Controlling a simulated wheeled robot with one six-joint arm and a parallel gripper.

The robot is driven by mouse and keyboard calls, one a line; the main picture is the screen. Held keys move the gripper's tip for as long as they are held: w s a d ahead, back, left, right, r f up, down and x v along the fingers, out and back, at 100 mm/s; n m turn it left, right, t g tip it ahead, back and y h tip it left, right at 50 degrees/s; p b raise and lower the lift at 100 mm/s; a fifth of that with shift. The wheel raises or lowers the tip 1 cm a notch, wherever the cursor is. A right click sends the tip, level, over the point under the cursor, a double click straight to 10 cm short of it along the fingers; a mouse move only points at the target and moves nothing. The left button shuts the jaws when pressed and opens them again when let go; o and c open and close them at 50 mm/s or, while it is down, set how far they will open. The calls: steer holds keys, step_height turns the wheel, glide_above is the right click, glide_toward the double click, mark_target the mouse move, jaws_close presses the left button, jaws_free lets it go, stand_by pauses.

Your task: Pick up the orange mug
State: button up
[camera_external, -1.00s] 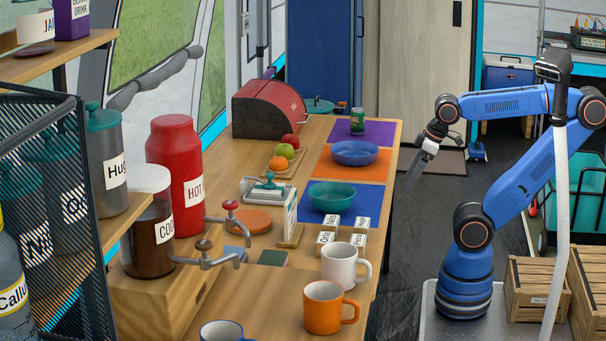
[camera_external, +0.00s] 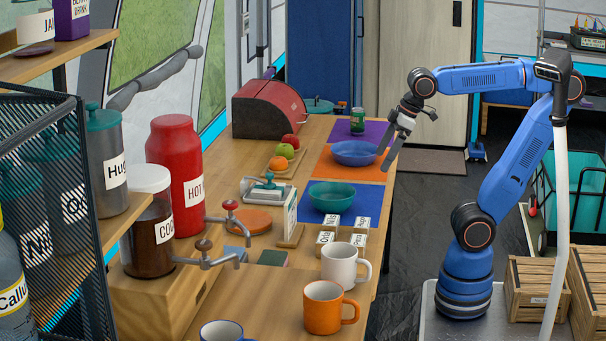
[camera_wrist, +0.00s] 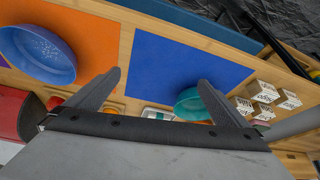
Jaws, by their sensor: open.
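The orange mug (camera_external: 324,308) stands upright at the near end of the wooden counter in the external view, its handle to the right. A white mug (camera_external: 340,265) stands just behind it, and a blue-rimmed mug (camera_external: 222,332) is partly cut off to its left. My gripper (camera_external: 386,163) is above the counter's right edge near the blue bowl (camera_external: 355,153), well away from the orange mug. In the wrist view my gripper (camera_wrist: 160,85) has its two fingers spread with nothing held between them. The orange mug is not visible in the wrist view.
A teal bowl (camera_external: 332,195) sits on a blue mat, and small labelled blocks (camera_external: 326,238) stand between it and the mugs. A tap (camera_external: 210,256) and a red jar (camera_external: 174,175) are on the left.

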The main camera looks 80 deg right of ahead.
steer(key=w+a+r+n+y, duration=0.1)
steer(key=w+a+r+n, duration=0.1)
steer(key=w+a+r, duration=0.4)
steer(key=w+a+r+n, duration=0.1)
steer(key=w+a+r, duration=0.35)
steer(key=a, duration=0.45)
steer(key=w+a+r+n+y, duration=0.1)
steer(key=w+a+r+n, duration=0.15)
steer(key=a, duration=0.75)
steer(key=w+a+r+n+y, duration=0.1)
steer(key=w+a+r, duration=0.2)
steer(key=a, duration=0.7)
steer(key=n+g+y, duration=0.2)
steer(key=n+g, duration=0.1)
steer(key=n, duration=0.2)
glide_above(330, 296)
steer(key=s+d, duration=0.4)
steer(key=d, duration=0.1)
steer(key=shift+t, duration=0.3)
steer(key=x, duration=1.6)
steer(key=shift+w+a, duration=0.1)
steer(key=shift+a, duration=0.35)
steer(key=c, duration=1.6)
